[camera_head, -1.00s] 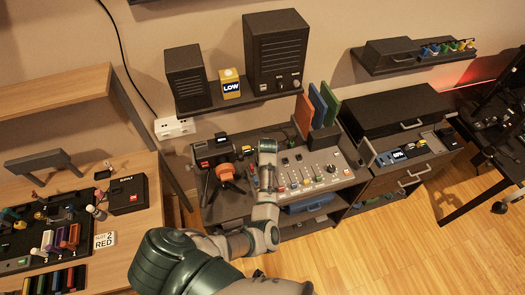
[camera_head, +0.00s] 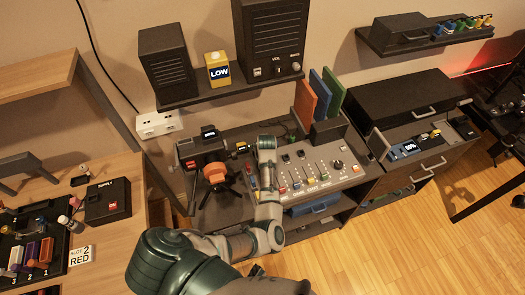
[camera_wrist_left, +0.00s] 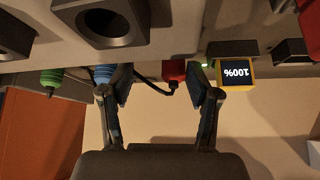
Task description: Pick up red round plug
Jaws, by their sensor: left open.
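The red plug (camera_wrist_left: 173,72) shows in the left wrist view, with a dark cable running from its end. My left gripper (camera_wrist_left: 159,82) is open, and its two fingers stand on either side of the red plug in the picture, which appears nearer the right finger. I cannot tell how far beyond the fingertips it lies. A blue ribbed plug (camera_wrist_left: 103,74) is partly behind the left finger, and a green ribbed plug (camera_wrist_left: 51,78) is further left. In the head view my left arm reaches to the mixer desk, and its gripper end hides the plug area. My right gripper is not in view.
A yellow box with a 100% display (camera_wrist_left: 236,68) is right of the fingers. The mixer desk (camera_head: 345,175), the camera on a tripod (camera_head: 207,160) and upright coloured panels (camera_head: 321,92) crowd the arm. A shelf (camera_head: 225,91) with speakers is above.

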